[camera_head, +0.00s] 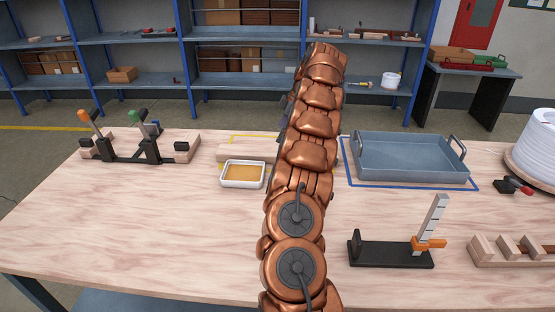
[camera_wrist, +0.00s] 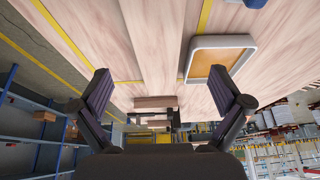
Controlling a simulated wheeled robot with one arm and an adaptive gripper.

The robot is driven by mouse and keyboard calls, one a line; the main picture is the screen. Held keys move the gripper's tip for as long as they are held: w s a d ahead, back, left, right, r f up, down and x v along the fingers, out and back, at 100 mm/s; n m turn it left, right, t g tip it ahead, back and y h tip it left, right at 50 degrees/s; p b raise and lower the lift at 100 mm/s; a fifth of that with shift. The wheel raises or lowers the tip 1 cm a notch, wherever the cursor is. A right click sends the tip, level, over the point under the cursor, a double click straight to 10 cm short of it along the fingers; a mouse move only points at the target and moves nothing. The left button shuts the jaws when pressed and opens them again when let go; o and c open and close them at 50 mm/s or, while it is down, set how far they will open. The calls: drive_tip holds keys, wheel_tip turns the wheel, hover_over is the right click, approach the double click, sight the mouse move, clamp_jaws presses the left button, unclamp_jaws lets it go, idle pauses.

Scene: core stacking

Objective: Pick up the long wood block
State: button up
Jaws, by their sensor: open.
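The long wood block (camera_head: 237,150) lies on the table behind the small white tray, inside a yellow tape outline. Its right part is hidden behind my copper arm in the head view. In the wrist view a long pale wood shape (camera_wrist: 158,42), which looks like this block, runs between and beyond my fingers. My gripper (camera_wrist: 160,72) is open, its two dark fingers spread wide on either side of that shape, with nothing held. I cannot tell the gap between fingers and block. The gripper itself is hidden by my arm in the head view.
The white tray with an orange-brown bottom (camera_head: 242,175) stands close in front of the block. A clamp fixture (camera_head: 130,153) is at left. A grey-blue metal tray (camera_head: 408,158) is at right, with a black measuring stand (camera_head: 390,253) nearer. The front left table is clear.

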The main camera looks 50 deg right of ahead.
sight(268, 154)
drive_tip(key=shift+s+d+f, duration=0.3)
drive_tip(key=shift+d+f, duration=0.25)
drive_tip(key=shift+d, duration=0.2)
drive_tip(key=shift+x, duration=3.75)
drive_tip(key=shift+s+a, duration=0.1)
drive_tip(key=shift+a, duration=0.05)
drive_tip(key=shift+c, duration=0.3)
drive_tip(key=c, duration=1.8)
